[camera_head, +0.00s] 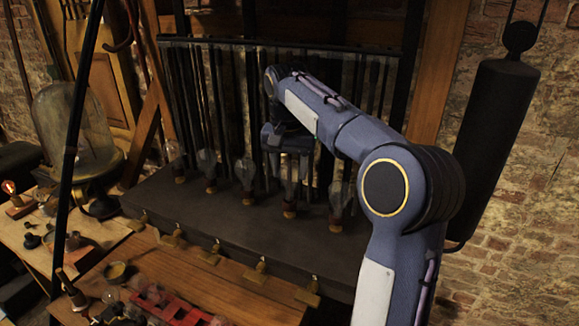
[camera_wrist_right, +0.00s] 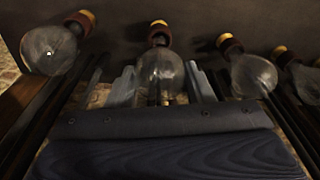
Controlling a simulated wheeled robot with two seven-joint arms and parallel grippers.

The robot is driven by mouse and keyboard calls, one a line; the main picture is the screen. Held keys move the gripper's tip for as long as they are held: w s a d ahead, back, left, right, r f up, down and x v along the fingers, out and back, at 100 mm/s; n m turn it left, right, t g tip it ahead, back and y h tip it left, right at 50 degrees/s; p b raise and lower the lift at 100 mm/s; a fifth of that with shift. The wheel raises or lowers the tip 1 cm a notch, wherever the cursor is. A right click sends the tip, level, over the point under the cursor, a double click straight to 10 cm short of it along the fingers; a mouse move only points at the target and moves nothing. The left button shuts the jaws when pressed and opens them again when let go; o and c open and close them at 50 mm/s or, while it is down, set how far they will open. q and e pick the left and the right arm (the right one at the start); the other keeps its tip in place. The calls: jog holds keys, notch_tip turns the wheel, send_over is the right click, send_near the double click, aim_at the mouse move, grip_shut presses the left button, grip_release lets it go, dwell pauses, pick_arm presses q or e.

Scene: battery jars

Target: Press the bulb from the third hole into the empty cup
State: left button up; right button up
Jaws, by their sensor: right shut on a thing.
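A row of clear glass bulbs stands on a dark bench, each with a reddish-brown and yellow base at its lower end. My right gripper (camera_head: 290,150) is over the bulb (camera_head: 290,190) second from the right in the head view. In the right wrist view, the fingers of my right gripper (camera_wrist_right: 160,88) are on both sides of this bulb (camera_wrist_right: 160,68) and shut on its glass. Its base (camera_head: 289,210) is close to the bench top; I cannot tell whether it touches. I cannot make out an empty cup. My left gripper is not in view.
Neighbouring bulbs stand close by, one at the right (camera_head: 340,200) and one at the left (camera_head: 245,172). Dark upright rods (camera_head: 215,90) rise behind the row. Small brass tags (camera_head: 257,272) line the bench front.

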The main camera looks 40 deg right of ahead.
jog(key=shift+f+b, duration=0.35)
jog(key=shift+f, duration=0.45)
jog(key=shift+f, duration=0.25)
dwell(0.9)
jog(key=o, duration=1.2)
jog(key=shift+c, duration=0.2)
jog(key=shift+r, duration=0.1)
jog(key=r, duration=0.7)
jog(key=shift+s+a+r, duration=0.3)
jog(key=shift+a, duration=0.05)
